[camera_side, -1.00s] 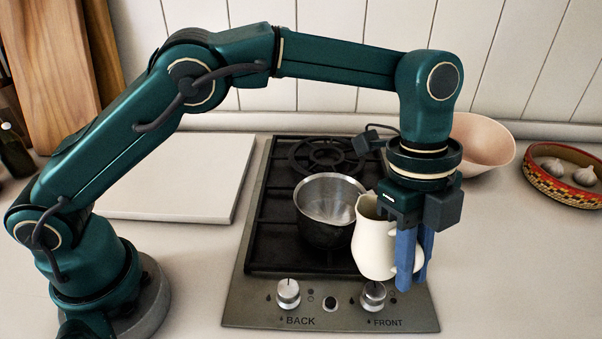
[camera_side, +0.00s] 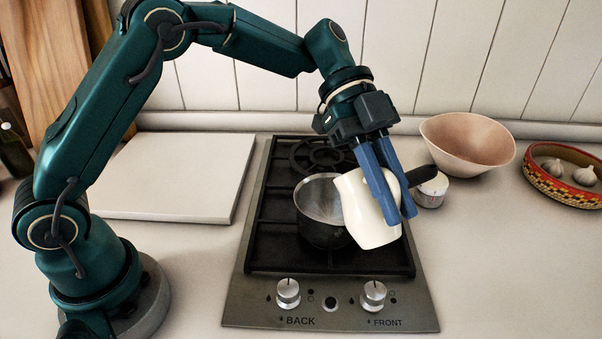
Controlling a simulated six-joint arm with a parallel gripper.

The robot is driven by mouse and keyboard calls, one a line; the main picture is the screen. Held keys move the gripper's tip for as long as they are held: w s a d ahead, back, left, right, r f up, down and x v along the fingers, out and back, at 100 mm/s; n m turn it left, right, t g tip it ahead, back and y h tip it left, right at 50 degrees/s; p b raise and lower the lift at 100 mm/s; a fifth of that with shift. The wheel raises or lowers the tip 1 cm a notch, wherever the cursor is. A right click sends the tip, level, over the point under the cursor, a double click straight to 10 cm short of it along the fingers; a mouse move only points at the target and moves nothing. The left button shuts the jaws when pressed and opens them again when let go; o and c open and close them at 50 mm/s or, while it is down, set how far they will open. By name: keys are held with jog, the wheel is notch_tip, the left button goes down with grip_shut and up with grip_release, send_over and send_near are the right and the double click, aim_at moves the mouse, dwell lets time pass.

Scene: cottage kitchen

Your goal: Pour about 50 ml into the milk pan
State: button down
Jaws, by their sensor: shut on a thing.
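The milk pan (camera_side: 309,225) is a small dark pan with a bright metal inside, standing on the hob grate. A black handle (camera_side: 424,174) reaches out to the right behind the jug. A cream jug (camera_side: 366,222) is held up at the pan's right side, tilted to the left with its spout at the pan's right rim. My gripper (camera_side: 402,217), with blue fingers, is shut on the jug at its right, handle side. The jug hides part of the pan. I cannot make out a stream or the liquid level.
The hob (camera_side: 256,290) has two knobs at its front. A small white-and-grey round item (camera_side: 432,191) and a pink bowl (camera_side: 468,142) stand to the right. A patterned basket (camera_side: 548,186) holds garlic. A white board (camera_side: 180,180) lies left. The front right counter is clear.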

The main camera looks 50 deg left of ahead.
jog(key=shift+a+r+h, duration=0.1)
jog(key=shift+r+h, duration=0.25)
jog(key=shift+h, duration=0.05)
jog(key=shift+w+a+f+g+h, duration=0.15)
jog(key=shift+a+g+h, duration=0.2)
jog(key=shift+h, duration=0.45)
jog(key=shift+w+a+r+g+h+p, duration=0.15)
jog(key=shift+a+r+g+h+p, duration=0.1)
jog(key=shift+a+r+h+p, duration=0.4)
dwell(1.8)
jog(key=shift+d, duration=0.2)
jog(key=d+f+y, duration=0.1)
jog(key=y, duration=0.1)
jog(key=d+f+t+y, duration=0.1)
jog(key=y, duration=0.1)
jog(key=shift+s+d+f+y, duration=0.2)
jog(key=shift+s+d+y, duration=0.05)
jog(key=shift+s+y, duration=0.15)
jog(key=shift+s+d+f+t+y, duration=0.1)
jog(key=shift+d+t+y, duration=0.35)
jog(key=shift+y, duration=0.3)
jog(key=shift+f, duration=0.1)
